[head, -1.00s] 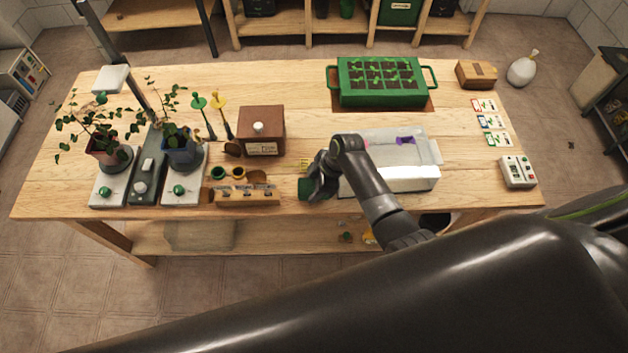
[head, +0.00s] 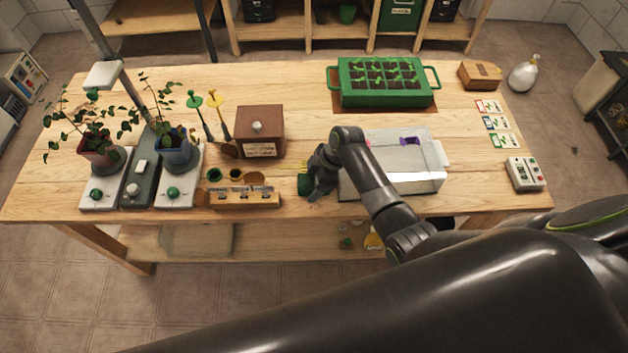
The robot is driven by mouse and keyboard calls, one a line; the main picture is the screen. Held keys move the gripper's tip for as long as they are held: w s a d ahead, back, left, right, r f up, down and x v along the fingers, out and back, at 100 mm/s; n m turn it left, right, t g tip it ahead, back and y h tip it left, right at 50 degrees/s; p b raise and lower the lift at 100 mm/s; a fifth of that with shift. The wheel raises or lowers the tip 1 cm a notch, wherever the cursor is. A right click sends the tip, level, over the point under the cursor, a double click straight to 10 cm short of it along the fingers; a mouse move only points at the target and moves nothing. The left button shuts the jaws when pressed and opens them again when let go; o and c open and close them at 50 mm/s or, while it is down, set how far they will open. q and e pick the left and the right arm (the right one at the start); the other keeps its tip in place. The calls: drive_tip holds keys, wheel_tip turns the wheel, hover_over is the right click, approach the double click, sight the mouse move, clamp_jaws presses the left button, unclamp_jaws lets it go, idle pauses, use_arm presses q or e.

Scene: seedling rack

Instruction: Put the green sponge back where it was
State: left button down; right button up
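The green sponge (head: 304,184) shows as a small dark green block near the front edge of the table, left of the clear tray. My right gripper (head: 313,194) is at its right side, pointing down, and partly covers it. The fingers are dark and small here, so I cannot tell whether they are closed on the sponge or only beside it. My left gripper is not in view.
A clear tray (head: 432,183) stands right of the gripper, partly behind my arm. A wooden holder (head: 243,200) is to the left, with a brown box (head: 260,126) behind. A green seedling tray (head: 385,98) is at the back. The table's front edge is close.

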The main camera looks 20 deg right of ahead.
drive_tip(key=shift+r, duration=0.25)
drive_tip(key=v, duration=1.2)
drive_tip(key=shift+f+b, duration=0.1)
drive_tip(key=shift+b, duration=0.25)
drive_tip(key=shift+s+f, duration=0.1)
drive_tip(key=shift+s, duration=0.05)
